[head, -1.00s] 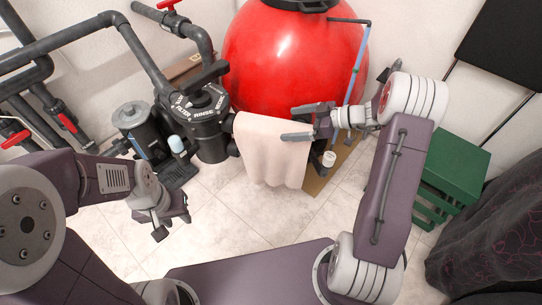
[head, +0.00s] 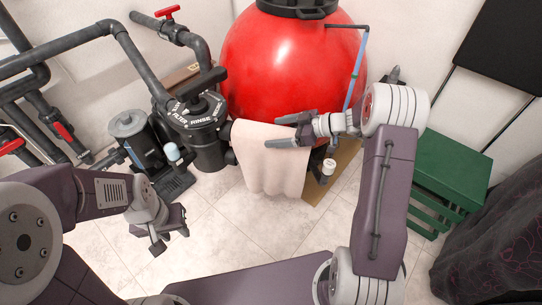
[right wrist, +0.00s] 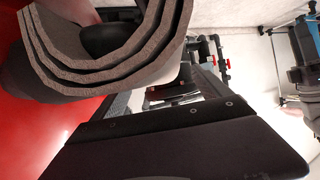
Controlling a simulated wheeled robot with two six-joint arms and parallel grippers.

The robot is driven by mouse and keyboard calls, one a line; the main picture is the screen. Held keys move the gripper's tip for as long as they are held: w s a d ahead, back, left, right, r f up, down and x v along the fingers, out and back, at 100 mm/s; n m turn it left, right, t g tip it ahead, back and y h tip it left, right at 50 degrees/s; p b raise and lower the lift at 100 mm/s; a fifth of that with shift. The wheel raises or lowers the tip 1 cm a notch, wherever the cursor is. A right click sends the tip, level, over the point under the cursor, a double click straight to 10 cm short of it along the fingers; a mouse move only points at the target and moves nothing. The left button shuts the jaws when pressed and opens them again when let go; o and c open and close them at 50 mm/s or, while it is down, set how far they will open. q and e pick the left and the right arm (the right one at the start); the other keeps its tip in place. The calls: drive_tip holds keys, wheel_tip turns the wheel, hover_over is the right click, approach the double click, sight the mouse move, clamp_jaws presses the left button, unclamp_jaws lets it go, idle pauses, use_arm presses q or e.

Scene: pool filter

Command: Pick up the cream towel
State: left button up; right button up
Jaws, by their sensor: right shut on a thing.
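The cream towel (head: 268,172) hangs draped beside the black filter valve, in front of the red tank, in the head view. My right gripper (head: 280,131) is at the towel's upper right edge, shut on it. My left gripper (head: 168,239) is open and empty over the floor at the left, away from the towel. The towel's back side is hidden.
The large red tank (head: 290,60) stands behind the towel. The black valve and pump (head: 203,130) with grey pipes (head: 85,40) are to the left. A green crate (head: 448,172) stands at the right. The tiled floor (head: 230,235) in front is clear.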

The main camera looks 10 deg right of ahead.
drive_tip(key=shift+s+r+b, duration=0.2)
drive_tip(key=shift+r+b, duration=0.05)
drive_tip(key=shift+b, duration=0.3)
wheel_tip(320, 180, up, 7)
drive_tip(key=shift+p, duration=1.1)
drive_tip(key=shift+s+a+f+b, duration=0.35)
drive_tip(key=shift+s+f+b, duration=0.25)
drive_tip(key=shift+b, duration=0.55)
drive_tip(key=s+a+b, duration=0.3)
drive_tip(key=s+b, duration=0.1)
drive_tip(key=s, duration=0.4)
drive_tip(key=s+a+b, duration=0.4)
drive_tip(key=s+b, duration=0.1)
drive_tip(key=s, duration=0.3)
drive_tip(key=shift+s+a+r, duration=0.3)
drive_tip(key=shift+s+r, duration=0.05)
